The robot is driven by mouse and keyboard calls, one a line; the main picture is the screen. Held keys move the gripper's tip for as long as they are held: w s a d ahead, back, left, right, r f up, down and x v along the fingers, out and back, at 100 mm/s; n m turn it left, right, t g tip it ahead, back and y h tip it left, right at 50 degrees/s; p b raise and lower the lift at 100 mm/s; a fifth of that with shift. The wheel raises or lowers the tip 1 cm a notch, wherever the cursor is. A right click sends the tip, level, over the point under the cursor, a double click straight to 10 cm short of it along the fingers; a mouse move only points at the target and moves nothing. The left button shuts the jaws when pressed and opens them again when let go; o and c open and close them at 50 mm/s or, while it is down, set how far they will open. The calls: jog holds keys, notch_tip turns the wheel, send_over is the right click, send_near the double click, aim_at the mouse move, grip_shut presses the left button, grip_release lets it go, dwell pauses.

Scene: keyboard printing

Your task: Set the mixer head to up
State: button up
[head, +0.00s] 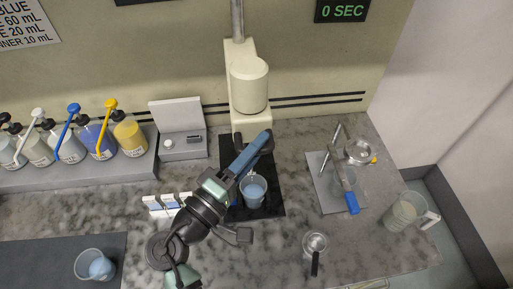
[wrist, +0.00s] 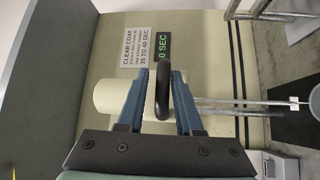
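The cream mixer head (head: 249,86) stands at the back wall, above a black mat (head: 267,207) with a beaker of blue liquid (head: 253,192). In the wrist view the cream mixer body (wrist: 118,95) is behind my fingers, with thin metal rods (wrist: 240,108) running from it toward the mat side. A black loop handle (wrist: 162,92) sits between my blue fingertips. My gripper (wrist: 160,85) is open around it; the handle is close to the right finger, with a small gap at the left one. In the head view my gripper (head: 251,152) covers the area below the mixer head.
Pump bottles (head: 68,145) stand on a shelf at left beside a scale (head: 183,145). A beaker (head: 96,265) stands on a dark mat at front left. A grey tray (head: 325,190) with tools and a measuring jug (head: 404,211) are at right. The timer (head: 342,11) reads 0 SEC.

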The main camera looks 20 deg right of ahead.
jog(key=o, duration=0.3)
jog(key=shift+r, duration=0.3)
jog(key=shift+f, duration=0.1)
jog(key=shift+a+f, duration=0.1)
jog(key=shift+f, duration=0.05)
jog(key=b+v, duration=0.6)
jog(key=v, duration=0.6)
jog(key=shift+s+a, duration=0.2)
jog(key=shift+a, duration=0.15)
jog(key=shift+w, duration=0.1)
